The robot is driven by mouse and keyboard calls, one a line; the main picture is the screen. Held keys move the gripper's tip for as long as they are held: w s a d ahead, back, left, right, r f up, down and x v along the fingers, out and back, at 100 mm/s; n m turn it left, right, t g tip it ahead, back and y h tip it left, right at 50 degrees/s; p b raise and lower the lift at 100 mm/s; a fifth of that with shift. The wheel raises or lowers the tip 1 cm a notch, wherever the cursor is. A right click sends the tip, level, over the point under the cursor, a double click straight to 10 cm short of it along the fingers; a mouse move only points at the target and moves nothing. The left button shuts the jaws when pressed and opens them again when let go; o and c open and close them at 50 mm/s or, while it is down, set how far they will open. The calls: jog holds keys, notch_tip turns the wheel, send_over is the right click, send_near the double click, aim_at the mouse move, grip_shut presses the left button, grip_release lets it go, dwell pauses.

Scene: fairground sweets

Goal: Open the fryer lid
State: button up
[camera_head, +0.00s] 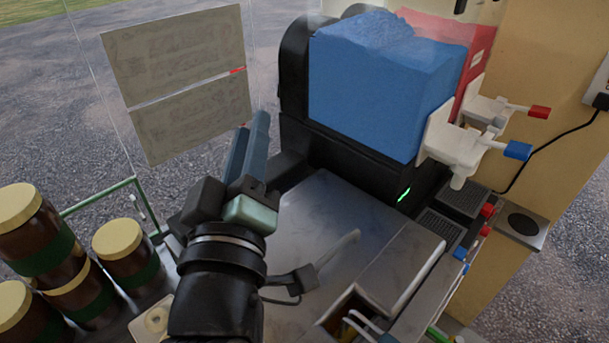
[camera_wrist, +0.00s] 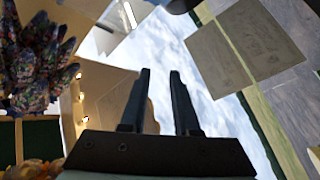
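A flat grey metal surface (camera_head: 325,205) lies in the middle of the head view, in front of the slush machine. A pale bar-like handle (camera_head: 338,248) stands out over it. I take these for the fryer lid and its handle, but cannot be sure; the near left part is hidden behind my arm. My gripper (camera_head: 252,122) is above and to the left of this surface, pointing up and away from it, apart from the handle. The wrist view shows its two fingers (camera_wrist: 160,75) apart with only background between them, so it is open and empty.
A slush machine with blue (camera_head: 385,85) and red (camera_head: 468,50) tanks stands behind. Brown jars (camera_head: 127,258) with cream lids crowd the left. A clear panel with a grey sign (camera_head: 175,55) stands behind my gripper. A floral bundle (camera_wrist: 35,65) shows in the wrist view.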

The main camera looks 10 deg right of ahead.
notch_tip(320, 180, down, 13)
jog(key=s+d+n+g+h+p, duration=0.1)
jog(key=s+d+n+g+h, duration=0.15)
jog(key=n+g, duration=0.2)
jog(key=n+g+h+p, duration=0.1)
jog(key=n+g+h, duration=0.15)
jog(key=n, duration=0.35)
send_near(329, 259)
jog(key=shift+s+a+r, duration=0.25)
jog(key=shift+s+r, duration=0.1)
jog(key=shift+s, duration=0.1)
jog(key=shift+d+f+n, duration=0.1)
jog(key=shift+d+n, duration=0.05)
jog(key=shift+n, duration=0.1)
jog(key=p+x, duration=0.3)
jog(key=x, duration=0.9)
jog(key=shift+w+f+p, duration=0.2)
jog(key=shift+w+p, duration=0.15)
jog(key=shift+w, duration=0.05)
jog(key=shift+c, duration=0.3)
grip_shut()
